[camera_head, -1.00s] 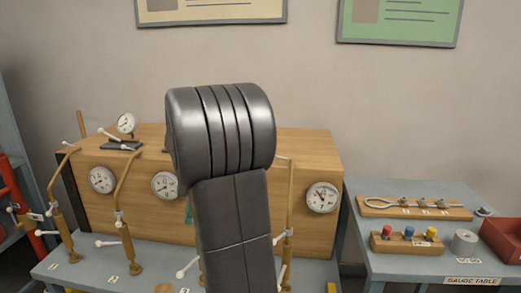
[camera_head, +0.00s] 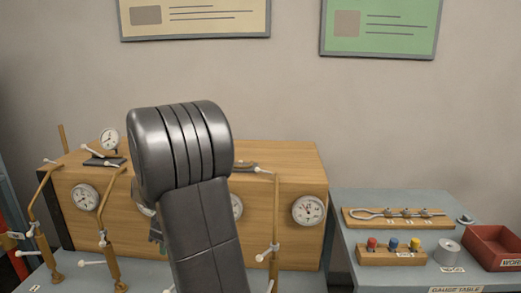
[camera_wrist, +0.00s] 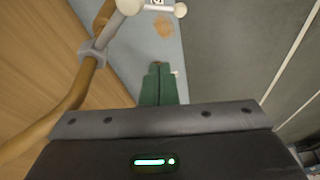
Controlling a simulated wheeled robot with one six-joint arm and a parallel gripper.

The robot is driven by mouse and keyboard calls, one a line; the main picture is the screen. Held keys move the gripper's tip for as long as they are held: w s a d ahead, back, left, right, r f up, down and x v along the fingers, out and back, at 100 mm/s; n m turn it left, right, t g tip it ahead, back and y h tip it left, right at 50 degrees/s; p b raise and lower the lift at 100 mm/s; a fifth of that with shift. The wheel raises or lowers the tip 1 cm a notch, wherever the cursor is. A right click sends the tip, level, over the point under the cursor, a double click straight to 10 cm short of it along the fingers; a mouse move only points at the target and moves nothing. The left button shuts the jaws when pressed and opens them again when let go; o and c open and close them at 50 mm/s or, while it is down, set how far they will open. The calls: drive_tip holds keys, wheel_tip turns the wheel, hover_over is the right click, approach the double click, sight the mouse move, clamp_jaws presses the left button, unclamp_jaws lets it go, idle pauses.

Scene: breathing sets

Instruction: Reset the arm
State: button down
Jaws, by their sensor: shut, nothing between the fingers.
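My arm's dark grey link (camera_head: 185,155) rises in the front middle of the head view and covers part of the wooden cabinet. In the wrist view the green fingers of my gripper (camera_wrist: 157,68) are together, with nothing between them. They point towards the grey bench top (camera_wrist: 145,45) beside a bent brown pipe (camera_wrist: 82,75) with a collar and white-knobbed lever. In the head view most of my gripper is hidden behind the arm.
The wooden cabinet (camera_head: 270,225) carries several round gauges and has pipes with white-knobbed levers in front. At right, the gauge table (camera_head: 375,280) holds a hook board (camera_head: 365,222), a block with coloured plugs (camera_head: 375,257), a grey roll (camera_head: 447,252) and a red bin (camera_head: 497,245).

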drive_tip(key=shift+w+a+f+m+t+h+p, duration=0.1)
drive_tip(key=shift+w+a+m+t+p, duration=0.25)
drive_tip(key=shift+m, duration=0.45)
drive_tip(key=shift+w+a+f+m+t+h, duration=0.15)
drive_tip(key=shift+a+m, duration=0.25)
drive_tip(key=shift+m, duration=0.4)
drive_tip(key=shift+w+a+f+m+t+h+p, duration=0.1)
drive_tip(key=shift+w+a+m+t+p, duration=0.25)
drive_tip(key=shift+m, duration=0.45)
drive_tip(key=shift+s, duration=0.1)
